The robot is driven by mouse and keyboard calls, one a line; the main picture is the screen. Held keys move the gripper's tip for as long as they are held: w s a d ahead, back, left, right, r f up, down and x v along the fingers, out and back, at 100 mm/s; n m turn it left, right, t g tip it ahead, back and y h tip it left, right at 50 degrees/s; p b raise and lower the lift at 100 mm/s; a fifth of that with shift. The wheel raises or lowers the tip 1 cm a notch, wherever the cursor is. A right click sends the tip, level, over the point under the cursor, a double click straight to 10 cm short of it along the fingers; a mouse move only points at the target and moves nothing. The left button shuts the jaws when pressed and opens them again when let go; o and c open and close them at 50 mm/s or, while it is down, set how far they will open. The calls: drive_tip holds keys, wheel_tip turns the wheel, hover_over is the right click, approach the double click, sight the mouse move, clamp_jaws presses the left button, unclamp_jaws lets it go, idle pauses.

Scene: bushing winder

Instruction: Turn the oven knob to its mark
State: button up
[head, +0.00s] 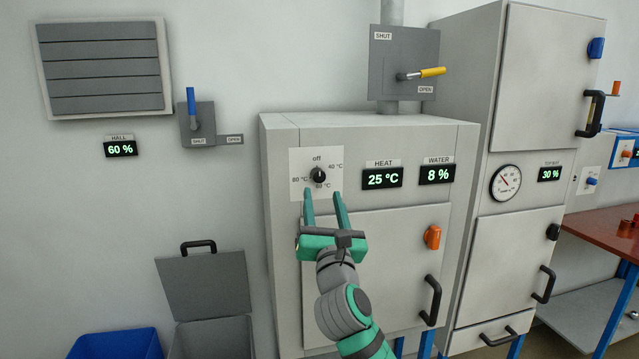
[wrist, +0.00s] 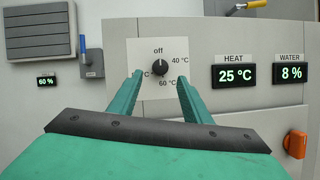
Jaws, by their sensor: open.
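The oven knob (head: 318,175) is small, round and black, on a white dial plate (head: 299,160) at the upper left of the grey oven front (head: 283,135). The plate reads off at the top, 40 °C at right, 80 °C at left, and a partly covered label below. In the wrist view the knob (wrist: 161,69) seems to point up toward off, and the lower label reads 60 °C. My green gripper (head: 322,192) is open and empty. Its fingertips (wrist: 160,76) show on either side of the knob, slightly below it; I cannot tell whether they touch anything.
The HEAT display (head: 382,178) reads 25 °C and the WATER display (head: 437,173) reads 8 %. An orange knob (head: 432,238) and a black door handle (head: 431,300) stick out at right. A yellow-handled lever (head: 425,73) is above; a blue lever (head: 191,103) is on the wall.

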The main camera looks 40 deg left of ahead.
sight(319, 180)
drive_tip(key=x, duration=0.6)
drive_tip(key=shift+w+a+r, duration=0.15)
drive_tip(key=shift+w+a, duration=0.1)
drive_tip(key=shift+c, duration=0.6)
drive_tip(key=c, duration=0.9)
